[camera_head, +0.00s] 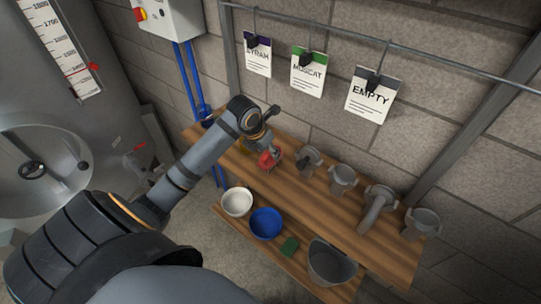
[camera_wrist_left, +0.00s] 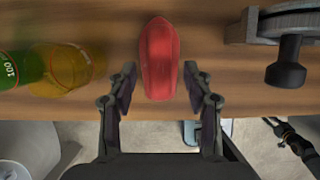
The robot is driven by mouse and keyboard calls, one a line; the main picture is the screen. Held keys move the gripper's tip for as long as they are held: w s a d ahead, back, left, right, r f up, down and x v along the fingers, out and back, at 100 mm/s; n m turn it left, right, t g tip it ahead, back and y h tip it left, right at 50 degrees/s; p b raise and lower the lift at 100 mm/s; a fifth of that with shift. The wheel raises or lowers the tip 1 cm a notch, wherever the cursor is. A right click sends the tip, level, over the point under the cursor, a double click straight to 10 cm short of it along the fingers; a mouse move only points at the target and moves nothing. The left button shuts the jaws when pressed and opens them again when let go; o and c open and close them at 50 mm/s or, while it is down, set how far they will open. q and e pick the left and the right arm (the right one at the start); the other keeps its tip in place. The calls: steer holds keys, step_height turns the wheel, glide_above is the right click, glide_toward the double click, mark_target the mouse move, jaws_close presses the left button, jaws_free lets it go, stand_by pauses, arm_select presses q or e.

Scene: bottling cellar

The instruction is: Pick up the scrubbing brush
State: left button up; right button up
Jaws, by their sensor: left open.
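The scrubbing brush, seen as a red, boat-shaped block (camera_wrist_left: 159,58), lies on the wooden shelf; no bristles show. In the head view it is a small red patch (camera_head: 267,159) beneath my left gripper (camera_head: 272,152), partly hidden by it. In the left wrist view my left gripper (camera_wrist_left: 159,84) is open. Its fingertips stand on either side of the brush's near end, with a narrow gap on each side. Nothing is held. My right gripper does not show.
Several grey fittings (camera_head: 342,179) line the upper shelf.

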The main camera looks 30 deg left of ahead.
arm_select(q)
steer(key=shift+x, duration=1)
jaws_close()
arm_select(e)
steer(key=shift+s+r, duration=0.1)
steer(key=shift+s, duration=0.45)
